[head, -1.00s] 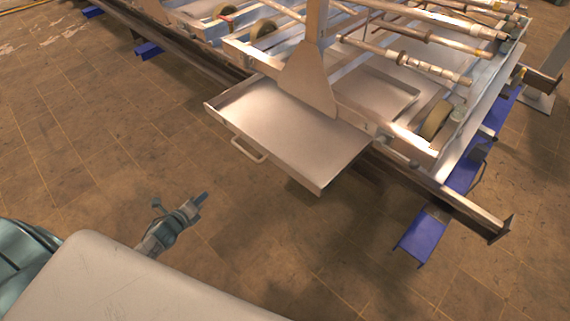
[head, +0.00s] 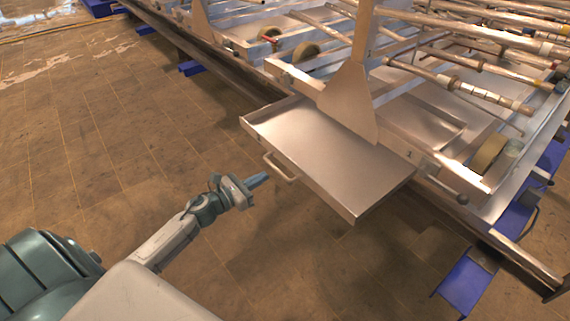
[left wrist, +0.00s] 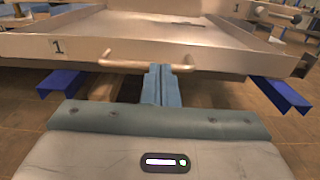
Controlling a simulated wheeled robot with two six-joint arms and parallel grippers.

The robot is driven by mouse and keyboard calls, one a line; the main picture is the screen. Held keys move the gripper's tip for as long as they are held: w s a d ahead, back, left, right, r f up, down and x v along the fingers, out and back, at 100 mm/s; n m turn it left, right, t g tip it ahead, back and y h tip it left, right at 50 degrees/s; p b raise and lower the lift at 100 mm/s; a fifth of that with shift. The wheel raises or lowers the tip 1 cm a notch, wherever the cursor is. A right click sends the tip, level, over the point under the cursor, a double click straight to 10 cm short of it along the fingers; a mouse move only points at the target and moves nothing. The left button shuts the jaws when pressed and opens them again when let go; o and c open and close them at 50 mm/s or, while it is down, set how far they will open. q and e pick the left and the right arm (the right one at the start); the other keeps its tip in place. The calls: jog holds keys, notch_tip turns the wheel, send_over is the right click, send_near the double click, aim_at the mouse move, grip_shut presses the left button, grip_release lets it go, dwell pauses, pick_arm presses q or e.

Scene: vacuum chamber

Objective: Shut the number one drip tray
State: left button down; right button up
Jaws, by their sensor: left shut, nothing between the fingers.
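The number one drip tray (head: 335,160) is a shallow metal tray pulled out from under the frame of the rack in the head view. It has a bar handle (head: 280,168) on its front face. In the left wrist view the tray (left wrist: 190,44) carries a "1" at its left, and its handle (left wrist: 148,65) crosses the middle. My left gripper (head: 260,180) is shut and empty, its fingertips just short of the handle in the head view. In the left wrist view the shut fingers (left wrist: 160,72) point at the handle's right half; I cannot tell whether they touch it. My right gripper is not in view.
A metal upright with a flared plate (head: 350,100) stands over the tray. A long dark rail (head: 215,68) runs along the rack, with blue supports (head: 468,278) below. The tiled floor (head: 110,150) left of the tray is clear.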

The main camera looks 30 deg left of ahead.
aim_at(291, 161)
pick_arm(q)
jog(key=p+x, duration=0.1)
jog(key=x, duration=0.8)
jog(key=shift+p, duration=0.35)
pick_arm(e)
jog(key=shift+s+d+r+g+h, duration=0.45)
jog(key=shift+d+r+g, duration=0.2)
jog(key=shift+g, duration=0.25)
